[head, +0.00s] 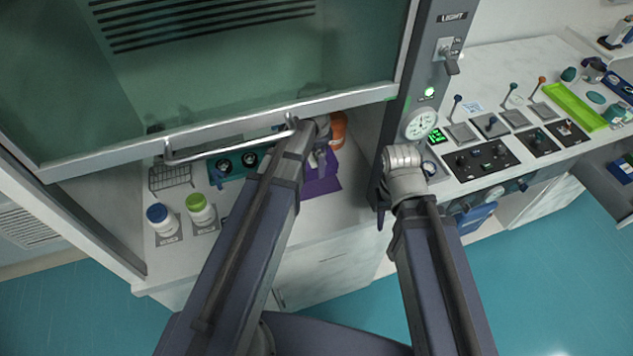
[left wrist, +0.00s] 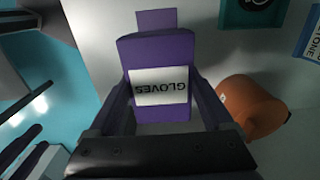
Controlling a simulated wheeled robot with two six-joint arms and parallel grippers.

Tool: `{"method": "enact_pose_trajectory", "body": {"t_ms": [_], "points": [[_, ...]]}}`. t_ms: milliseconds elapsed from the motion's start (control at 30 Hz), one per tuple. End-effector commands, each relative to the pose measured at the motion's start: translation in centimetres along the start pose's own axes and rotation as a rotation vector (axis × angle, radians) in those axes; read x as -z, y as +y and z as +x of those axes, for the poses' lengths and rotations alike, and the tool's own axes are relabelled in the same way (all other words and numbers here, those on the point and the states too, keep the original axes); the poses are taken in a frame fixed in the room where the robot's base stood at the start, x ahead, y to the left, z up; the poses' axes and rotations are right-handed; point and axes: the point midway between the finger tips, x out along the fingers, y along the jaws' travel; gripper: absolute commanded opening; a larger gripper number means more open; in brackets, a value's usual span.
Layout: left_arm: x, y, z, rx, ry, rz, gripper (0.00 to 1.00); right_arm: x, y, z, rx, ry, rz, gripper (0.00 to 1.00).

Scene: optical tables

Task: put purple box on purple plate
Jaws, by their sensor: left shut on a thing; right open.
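In the left wrist view a purple box (left wrist: 158,55) with a white GLOVES label sits between the fingers of my left gripper (left wrist: 163,105), which is shut on it. A smaller purple piece shows past the box's far end; I cannot tell if it is part of the box or the plate. In the head view my left gripper (head: 318,158) is inside the fume hood, over the purple plate (head: 322,184). There the box is hard to tell from the plate, and their contact is unclear. My right gripper (head: 403,162) is open by the hood's right post, its fingers mostly hidden.
An orange bottle (head: 338,128) stands close beside my left gripper; it also shows in the left wrist view (left wrist: 252,107). Blue-capped (head: 160,222) and green-capped (head: 199,208) bottles stand at the left.

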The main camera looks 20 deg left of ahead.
Motion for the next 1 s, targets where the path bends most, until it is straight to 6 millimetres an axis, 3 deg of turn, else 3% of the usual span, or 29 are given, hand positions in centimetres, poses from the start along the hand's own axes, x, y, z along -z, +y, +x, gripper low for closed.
{"method": "enact_pose_trajectory", "body": {"t_ms": [33,233,533,833,1000], "points": [[0.0,0.0,1.5,0.000,0.000,0.000,0.24,0.1,-0.1,1.5,0.000,0.000,0.000,0.45],[0.0,0.0,4.4,0.000,0.000,0.000,0.24,0.3,-0.4,4.4,0.000,0.000,0.001,0.45],[0.0,0.0,4.9,0.000,0.000,0.000,0.24,0.3,-0.5,4.9,0.000,0.000,0.001,0.45],[0.0,0.0,8.3,0.000,0.000,0.000,0.24,0.5,-0.8,8.2,0.000,0.000,0.001,0.45],[0.0,0.0,8.3,0.000,0.000,0.000,0.24,0.5,-0.8,8.3,0.000,0.000,0.001,0.45]]}}
